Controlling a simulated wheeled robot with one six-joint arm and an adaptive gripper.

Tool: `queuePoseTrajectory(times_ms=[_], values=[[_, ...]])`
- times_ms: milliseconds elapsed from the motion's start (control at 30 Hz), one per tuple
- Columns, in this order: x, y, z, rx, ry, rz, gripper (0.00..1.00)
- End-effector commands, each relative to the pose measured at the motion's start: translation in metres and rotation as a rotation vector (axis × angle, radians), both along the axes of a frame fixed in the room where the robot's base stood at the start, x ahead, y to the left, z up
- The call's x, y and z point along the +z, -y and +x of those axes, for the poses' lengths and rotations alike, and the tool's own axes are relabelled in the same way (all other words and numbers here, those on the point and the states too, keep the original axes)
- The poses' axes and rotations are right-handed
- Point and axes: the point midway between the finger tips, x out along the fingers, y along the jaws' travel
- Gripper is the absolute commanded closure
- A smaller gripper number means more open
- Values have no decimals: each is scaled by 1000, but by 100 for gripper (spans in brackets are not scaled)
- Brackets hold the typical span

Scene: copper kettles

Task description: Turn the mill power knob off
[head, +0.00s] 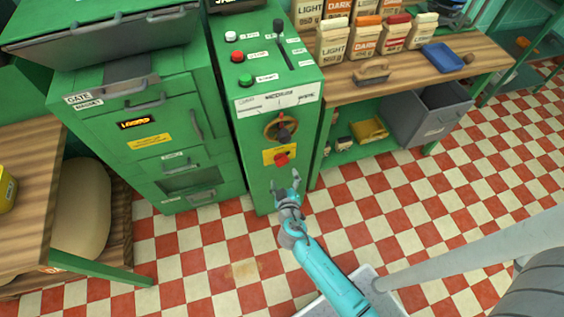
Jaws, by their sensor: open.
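A red knob (281,159) sits on a yellow plate (268,155) low on the front of the green machine cabinet (262,185). Its label is too small to read, so I cannot tell whether it is the mill power knob or which way it is set. Just above it is a round brass-coloured dial (271,128) with a dark knob (285,134). My gripper (286,181) is open and empty, just below the red knob in the picture. Its fingers point up toward the cabinet front and appear apart from the knob.
The cabinet top has white, red and green buttons (246,80) and a slider lever (279,27). A green gated unit (190,130) stands left. A wooden bench (345,84) with several labelled bags and a grey bin (425,115) stands right.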

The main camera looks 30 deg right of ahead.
Motion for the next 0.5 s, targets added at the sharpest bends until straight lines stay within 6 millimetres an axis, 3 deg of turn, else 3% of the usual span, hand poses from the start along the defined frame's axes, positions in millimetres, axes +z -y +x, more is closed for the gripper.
queuePoseTrajectory(times_ms=[500], values=[[-27,35,69,0,-1,2,19]])
